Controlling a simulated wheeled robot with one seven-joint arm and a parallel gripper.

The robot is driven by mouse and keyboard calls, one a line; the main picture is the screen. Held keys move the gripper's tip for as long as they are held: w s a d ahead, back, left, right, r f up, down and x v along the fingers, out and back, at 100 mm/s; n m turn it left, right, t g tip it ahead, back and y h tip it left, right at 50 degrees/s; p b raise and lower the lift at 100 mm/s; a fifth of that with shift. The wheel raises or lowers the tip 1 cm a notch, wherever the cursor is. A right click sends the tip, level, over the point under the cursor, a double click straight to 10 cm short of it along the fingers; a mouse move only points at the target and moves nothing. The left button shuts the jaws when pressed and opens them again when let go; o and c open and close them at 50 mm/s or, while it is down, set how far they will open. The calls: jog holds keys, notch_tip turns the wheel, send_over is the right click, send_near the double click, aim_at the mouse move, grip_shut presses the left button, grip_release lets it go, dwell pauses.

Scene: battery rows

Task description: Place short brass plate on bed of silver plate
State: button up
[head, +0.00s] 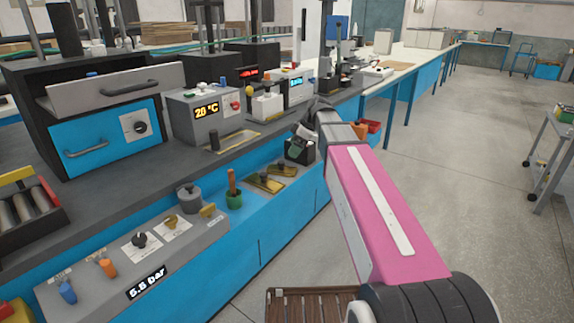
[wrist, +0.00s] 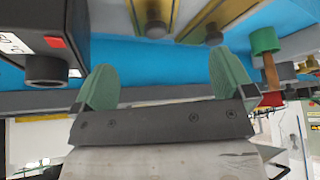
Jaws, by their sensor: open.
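Two brass plates with dark knobs lie side by side on the blue front ledge. The one nearer my gripper (head: 298,152) looks shorter (head: 284,170); the other looks longer (head: 262,184). Both also show in the wrist view, cut off by its top edge, the left one (wrist: 171,10) and the right one (wrist: 232,10). My gripper (wrist: 165,82) is open and empty, its green fingers apart, just beyond the shorter-looking plate in the head view. I cannot tell which surface is the bed of the silver plate.
A green-based wooden-handled tool (head: 234,196) stands left of the plates. A grey control panel (head: 140,258) is nearer.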

aim_at(283, 162)
jog(key=x, duration=1)
jog(key=shift+w+a, duration=0.2)
jog(key=shift+w, duration=0.15)
jog(key=shift+c, duration=0.3)
jog(key=c, duration=1.1)
